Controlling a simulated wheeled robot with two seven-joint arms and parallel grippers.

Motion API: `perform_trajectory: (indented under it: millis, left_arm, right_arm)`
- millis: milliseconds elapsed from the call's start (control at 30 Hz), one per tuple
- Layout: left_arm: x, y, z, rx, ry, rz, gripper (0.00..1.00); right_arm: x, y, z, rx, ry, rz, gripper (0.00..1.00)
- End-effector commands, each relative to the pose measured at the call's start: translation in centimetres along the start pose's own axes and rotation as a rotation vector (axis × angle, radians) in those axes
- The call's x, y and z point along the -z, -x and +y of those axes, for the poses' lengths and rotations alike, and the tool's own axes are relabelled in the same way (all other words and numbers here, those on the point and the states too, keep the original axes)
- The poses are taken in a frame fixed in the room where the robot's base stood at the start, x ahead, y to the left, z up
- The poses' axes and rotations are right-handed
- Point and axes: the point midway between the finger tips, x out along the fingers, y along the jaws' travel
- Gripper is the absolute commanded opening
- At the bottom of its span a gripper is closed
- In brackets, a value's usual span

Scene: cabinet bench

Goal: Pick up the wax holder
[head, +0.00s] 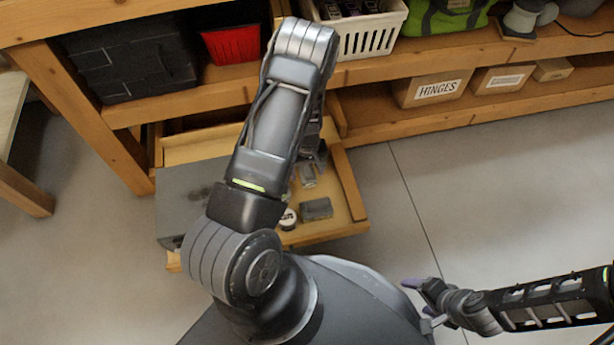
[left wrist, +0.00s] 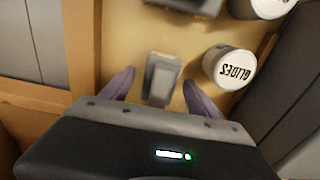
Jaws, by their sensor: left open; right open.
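In the left wrist view, a small grey block-like object (left wrist: 162,80) lies on the drawer's wooden floor; it may be the wax holder, but no label shows. My left gripper (left wrist: 160,92) is open, with one purple fingertip on each side of this object and visible gaps between. In the head view my left arm reaches over the open drawer (head: 352,190) and largely hides its gripper. A grey object (head: 307,176) shows beside the arm there. My right gripper (head: 420,300) is open and empty at the lower right, away from the drawer.
A white-lidded tin marked GLIDES (left wrist: 230,67) stands close right of the left fingers, with another tin (left wrist: 268,4) beyond. A dark grey box (head: 316,209) lies near the drawer front. Shelves with a HINGES box (head: 437,88) and a white basket (head: 368,36) stand behind.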

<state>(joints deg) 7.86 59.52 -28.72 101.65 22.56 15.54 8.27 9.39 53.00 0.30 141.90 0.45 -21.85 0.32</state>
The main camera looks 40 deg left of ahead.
Motion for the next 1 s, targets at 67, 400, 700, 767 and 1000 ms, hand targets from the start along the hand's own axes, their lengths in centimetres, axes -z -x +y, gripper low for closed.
perform_trajectory:
  millis: [67,400,700,767,1000]
  left_arm:
    - [0.03,-0.14,0.03,-0.001,0.000,0.001,0.69]
    - [0.03,-0.05,0.02,0.000,0.000,0.001,0.69]
    - [0.03,-0.04,0.02,0.000,0.000,0.001,0.61]
    - [0.03,-0.04,0.02,0.000,0.000,0.001,0.56]
    - [0.03,-0.05,0.02,0.000,0.000,0.001,0.36]
  right_arm:
    - [0.02,-0.06,0.00,0.000,0.000,0.001,0.72]
    - [0.01,-0.01,-0.03,0.000,0.001,0.000,0.72]
    - [0.00,-0.01,-0.02,0.000,0.001,0.000,0.72]
    - [0.00,-0.01,-0.02,0.000,0.000,0.000,0.72]
    - [0.00,-0.01,-0.02,0.000,0.000,0.000,0.72]
